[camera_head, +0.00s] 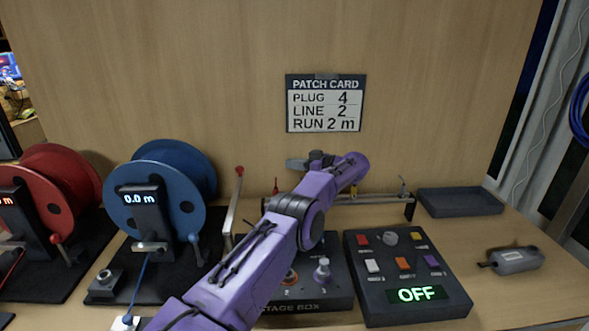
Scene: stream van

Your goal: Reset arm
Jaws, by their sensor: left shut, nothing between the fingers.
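My left arm (258,255) is purple and reaches up from the bottom across the middle of the head view. Its wrist bends left at the top, and the left gripper (298,163) is near the back panel, below the patch card (326,103). The gripper is small and seen from the side, shut, with nothing between its fingers. My arm covers part of the stage box (335,295) and part of the metal rail behind it. My right gripper is not in view.
A blue reel (176,210) reading 0.0 m and a red reel (60,190) stand at left. A control box (380,290) reading OFF is right of the stage box. A dark tray (460,202) and a grey device (515,261) lie at right, with bare bench around them.

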